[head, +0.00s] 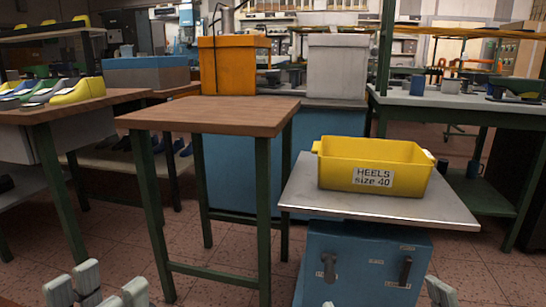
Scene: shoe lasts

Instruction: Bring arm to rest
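My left gripper (100,291) shows at the bottom left edge, its pale grey fingertips apart with nothing seen between them. My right gripper (385,297) shows only as pale fingertips at the bottom edge, widely apart, in front of the blue cabinet. Most of both grippers and both arms are out of the picture. Neither gripper visibly touches anything. A yellow bin (335,177) labelled "HEELS size 40" sits on the grey top (420,209) of the blue cabinet (345,262). Its inside is mostly hidden.
A bare wooden table (210,114) stands in the middle. A left bench (60,110) carries yellow, green and blue shoe lasts (78,91). Orange (228,66) and white (337,68) boxes stand behind. A green-legged workbench (450,101) is at right. Tiled floor (200,288) is open in front.

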